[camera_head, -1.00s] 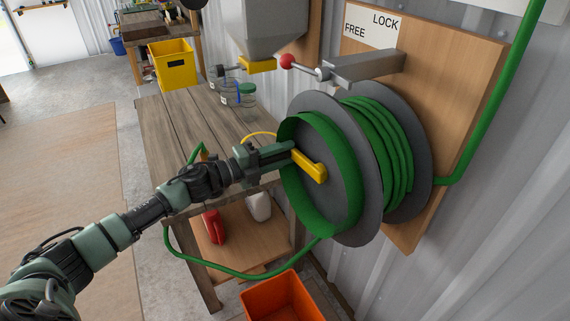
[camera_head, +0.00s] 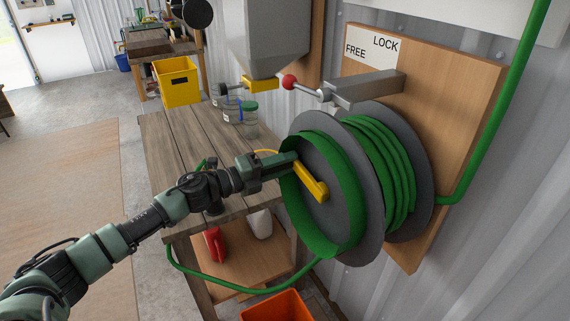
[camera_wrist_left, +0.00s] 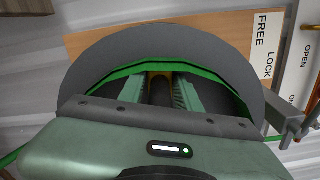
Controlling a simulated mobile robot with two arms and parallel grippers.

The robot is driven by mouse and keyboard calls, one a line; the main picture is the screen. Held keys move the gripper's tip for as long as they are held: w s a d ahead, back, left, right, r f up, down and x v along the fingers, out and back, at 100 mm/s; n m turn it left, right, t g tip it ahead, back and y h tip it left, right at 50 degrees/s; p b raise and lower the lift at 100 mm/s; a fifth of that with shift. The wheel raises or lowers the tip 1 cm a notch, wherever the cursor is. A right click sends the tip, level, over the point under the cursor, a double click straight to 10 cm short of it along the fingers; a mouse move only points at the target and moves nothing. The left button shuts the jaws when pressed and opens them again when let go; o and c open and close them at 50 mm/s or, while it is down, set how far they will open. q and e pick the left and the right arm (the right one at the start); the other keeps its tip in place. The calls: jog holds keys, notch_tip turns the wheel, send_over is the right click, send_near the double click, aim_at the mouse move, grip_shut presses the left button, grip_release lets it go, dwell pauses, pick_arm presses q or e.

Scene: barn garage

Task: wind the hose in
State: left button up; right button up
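The hose reel (camera_head: 345,215) is on a wooden board, with green hose (camera_head: 385,165) wound around its drum. A yellow crank (camera_head: 314,182) is on its near face. My left gripper (camera_head: 287,160) is at the crank's outer end. In the left wrist view its fingers (camera_wrist_left: 160,92) lie on both sides of the dark crank handle (camera_wrist_left: 161,88), closed on it. The red-knobbed lever (camera_head: 289,82) above the reel points left, under a FREE/LOCK sign (camera_head: 371,48). Loose hose (camera_head: 235,288) hangs in a loop below the bench. My right gripper is not in view.
A wooden bench (camera_head: 180,140) with jars (camera_head: 248,113) stands left of the reel. A red container (camera_head: 214,245) and a white one are on its lower shelf. An orange bin (camera_head: 276,307) is below the reel. Open floor lies at left.

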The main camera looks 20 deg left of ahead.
aim_at(263, 173)
pick_arm(q)
jog(key=shift+o, duration=0.7)
jog(key=shift+s+d+f, duration=0.1)
jog(key=shift+d+f, duration=0.05)
jog(key=shift+f, duration=0.2)
jog(key=shift+r, duration=0.15)
jog(key=shift+s+a, duration=0.3)
jog(key=shift+a, duration=0.05)
jog(key=b+v, duration=0.2)
jog(key=v, duration=0.3)
jog(key=shift+v, duration=0.95)
